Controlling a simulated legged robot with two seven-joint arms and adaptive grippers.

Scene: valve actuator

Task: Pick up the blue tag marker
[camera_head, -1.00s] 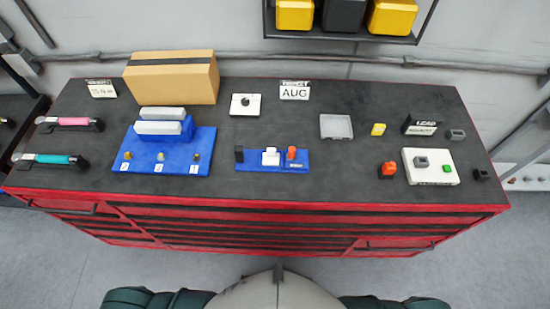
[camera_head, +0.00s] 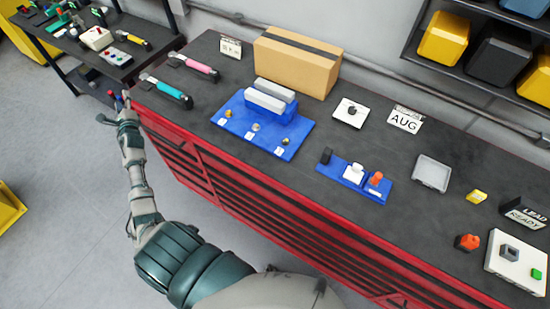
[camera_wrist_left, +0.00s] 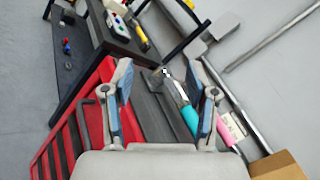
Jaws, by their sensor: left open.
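The blue tag marker (camera_head: 170,90) has a teal body and a pale end, and it lies in a dark holder at the bench's left end. It also shows in the left wrist view (camera_wrist_left: 190,118), beyond the fingers and between them. My left gripper (camera_head: 122,100) is at the bench's left front corner, to the left of the marker and apart from it. In the left wrist view my left gripper (camera_wrist_left: 168,88) has its two fingers wide apart with nothing held. My right gripper is not in view.
A pink marker (camera_head: 201,67) lies just behind the blue one. A blue tray (camera_head: 290,145) and a cardboard box (camera_head: 297,65) stand to the right. The red bench (camera_head: 225,180) has a front edge near my arm. A second dark bench (camera_head: 105,70) is at far left.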

